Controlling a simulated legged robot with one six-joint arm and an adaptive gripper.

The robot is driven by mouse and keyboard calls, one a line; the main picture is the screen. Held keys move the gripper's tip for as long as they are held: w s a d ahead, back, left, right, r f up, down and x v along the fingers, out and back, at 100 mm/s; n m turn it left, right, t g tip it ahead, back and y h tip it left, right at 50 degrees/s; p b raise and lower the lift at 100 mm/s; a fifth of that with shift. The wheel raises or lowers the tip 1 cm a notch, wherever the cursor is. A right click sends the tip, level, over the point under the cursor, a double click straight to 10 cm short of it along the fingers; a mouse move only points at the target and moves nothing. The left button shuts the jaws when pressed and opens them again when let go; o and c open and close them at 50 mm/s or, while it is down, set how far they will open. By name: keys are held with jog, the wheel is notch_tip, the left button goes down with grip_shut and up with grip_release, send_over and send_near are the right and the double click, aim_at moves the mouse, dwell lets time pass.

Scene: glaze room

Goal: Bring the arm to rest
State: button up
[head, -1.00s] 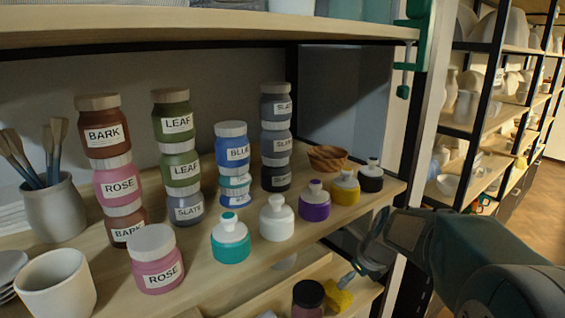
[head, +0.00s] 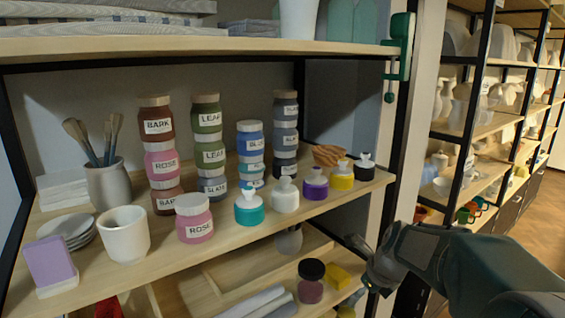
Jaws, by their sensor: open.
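My gripper (head: 372,272) is at the lower right of the head view, in front of the shelf's right end and below the level of the jar shelf (head: 150,262). Its jaws are small and partly dark in this view. They look open, with nothing seen between them. My arm reaches in from the right edge, bent and apart from the jars. On the jar shelf stand stacked labelled jars, with a ROSE jar (head: 194,218) alone in front. A row of small bottles runs to its right, starting with a teal one (head: 249,208).
A white cup (head: 124,234), a brush pot (head: 110,186) and a purple block (head: 51,264) stand at the left. Below are a dark-lidded jar (head: 311,282) and a yellow block (head: 338,277). A green clamp (head: 398,50) grips the upper shelf. Open floor lies at the right.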

jog(key=s+a+r+n+t+h, duration=0.1)
jog(key=s+r+n, duration=0.2)
jog(key=s+n, duration=0.9)
jog(key=s+a+r+n+t+h, duration=0.1)
jog(key=s+r+n, duration=0.2)
jog(key=s+n, duration=0.9)
jog(key=shift+a+r+n+h, duration=0.2)
jog(key=shift+a+n+h, duration=0.1)
jog(key=shift+n, duration=1.8)
